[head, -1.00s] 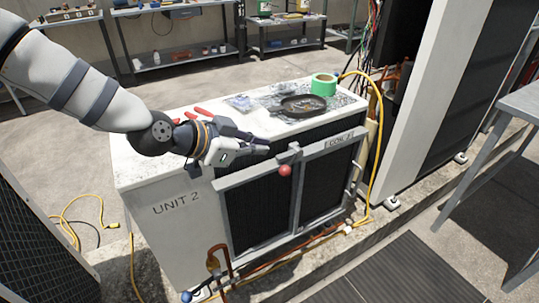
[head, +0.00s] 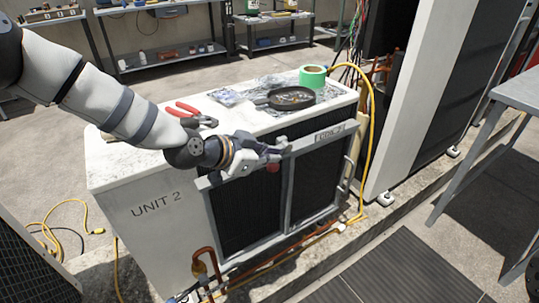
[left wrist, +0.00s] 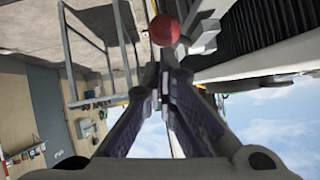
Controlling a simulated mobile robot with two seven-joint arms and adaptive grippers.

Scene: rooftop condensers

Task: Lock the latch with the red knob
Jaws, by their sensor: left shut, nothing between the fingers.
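The red knob (head: 273,168) is on the latch at the top middle of the grey panel frame (head: 240,173) on the front of Unit 2. Most of the latch is hidden behind my left gripper (head: 280,153), which is shut and empty with its fingertips right by the knob. In the left wrist view the red knob (left wrist: 165,30) shows just beyond the closed fingertips (left wrist: 165,75). I cannot tell whether they touch. My right gripper is not in view.
The top of Unit 2 (head: 125,158) holds red-handled pliers (head: 190,112), a dark pan (head: 292,98) and green tape (head: 313,76). A yellow cable (head: 371,150) hangs at its right side. A grey table (head: 520,98) stands at the right.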

